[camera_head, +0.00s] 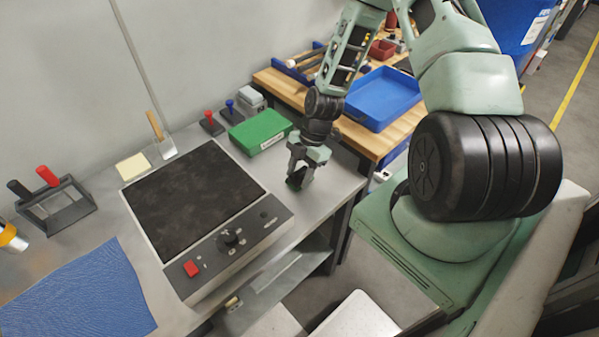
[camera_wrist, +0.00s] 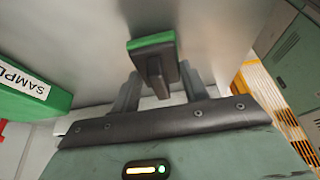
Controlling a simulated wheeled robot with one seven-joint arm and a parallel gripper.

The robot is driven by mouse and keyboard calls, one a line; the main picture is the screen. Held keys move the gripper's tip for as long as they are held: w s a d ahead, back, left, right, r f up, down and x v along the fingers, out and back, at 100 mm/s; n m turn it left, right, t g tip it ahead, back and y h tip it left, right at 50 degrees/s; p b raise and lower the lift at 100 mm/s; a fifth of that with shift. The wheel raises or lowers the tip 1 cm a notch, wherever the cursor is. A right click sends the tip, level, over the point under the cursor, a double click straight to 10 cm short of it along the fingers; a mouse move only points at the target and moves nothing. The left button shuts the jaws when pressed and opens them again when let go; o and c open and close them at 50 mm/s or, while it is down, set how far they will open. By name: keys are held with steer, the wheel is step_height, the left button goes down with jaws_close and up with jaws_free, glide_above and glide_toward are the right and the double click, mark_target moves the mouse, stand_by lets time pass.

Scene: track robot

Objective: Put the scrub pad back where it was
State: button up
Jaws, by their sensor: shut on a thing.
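My gripper (camera_head: 303,168) is shut on the scrub pad, over the right end of the grey metal bench (camera_head: 330,188). In the wrist view the scrub pad (camera_wrist: 152,42) shows a green face and a dark body, which sits between the two fingers of my gripper (camera_wrist: 157,88). In the head view the held pad is a small dark shape under the fingers, mostly hidden. Whether it touches the bench I cannot tell.
A green box (camera_head: 260,133) stands just left of and behind my gripper. A black hot plate (camera_head: 195,200) fills the bench's middle. A wooden bench with a blue tray (camera_head: 384,97) is at right. Stamps, a scraper (camera_head: 162,138) and a yellow pad (camera_head: 133,167) line the back.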

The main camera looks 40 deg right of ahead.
steer(key=shift+f, duration=0.2)
steer(key=shift+f, duration=0.2)
steer(key=o, duration=1)
steer(key=shift+r, duration=0.15)
